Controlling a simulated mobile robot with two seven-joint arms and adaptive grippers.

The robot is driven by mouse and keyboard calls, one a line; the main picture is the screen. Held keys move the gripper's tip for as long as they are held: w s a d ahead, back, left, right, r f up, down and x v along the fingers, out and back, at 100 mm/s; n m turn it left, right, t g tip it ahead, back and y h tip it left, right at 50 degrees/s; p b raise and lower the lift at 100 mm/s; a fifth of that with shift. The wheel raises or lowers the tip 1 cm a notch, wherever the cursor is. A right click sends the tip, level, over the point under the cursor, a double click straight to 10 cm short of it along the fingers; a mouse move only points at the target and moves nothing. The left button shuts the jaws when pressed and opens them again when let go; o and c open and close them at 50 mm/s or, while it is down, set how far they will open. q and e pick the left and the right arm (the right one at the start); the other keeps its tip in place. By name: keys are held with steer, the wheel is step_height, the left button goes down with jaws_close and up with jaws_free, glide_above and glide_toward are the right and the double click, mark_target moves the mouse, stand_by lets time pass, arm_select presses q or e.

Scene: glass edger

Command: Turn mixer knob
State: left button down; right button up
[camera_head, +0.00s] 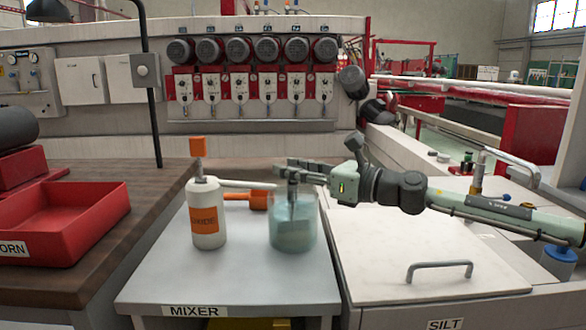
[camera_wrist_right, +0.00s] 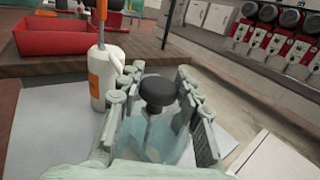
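The mixer is a clear glass beaker (camera_head: 293,238) of bluish liquid on a grey table labelled MIXER. A stirrer shaft stands in it, topped by a dark round knob, seen clearly in the right wrist view (camera_wrist_right: 157,90). My right gripper (camera_head: 290,168) reaches in from the right, above the beaker. In the right wrist view its two fingers (camera_wrist_right: 158,78) are spread, one on each side of the knob, with gaps visible. The fingers partly hide the knob in the head view. My left gripper is not in view.
A white bottle (camera_head: 206,218) with an orange label and a long spout stands left of the beaker, its spout reaching towards the gripper. An orange object (camera_head: 258,201) lies behind. A red tray (camera_head: 62,222) is at left; a lidded box labelled SILT (camera_head: 420,250) is at right.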

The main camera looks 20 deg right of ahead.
steer(key=c, duration=0.5)
steer(key=shift+r+m+t+h, duration=0.1)
steer(key=shift+m+t+h, duration=0.3)
steer(key=shift+h, duration=0.1)
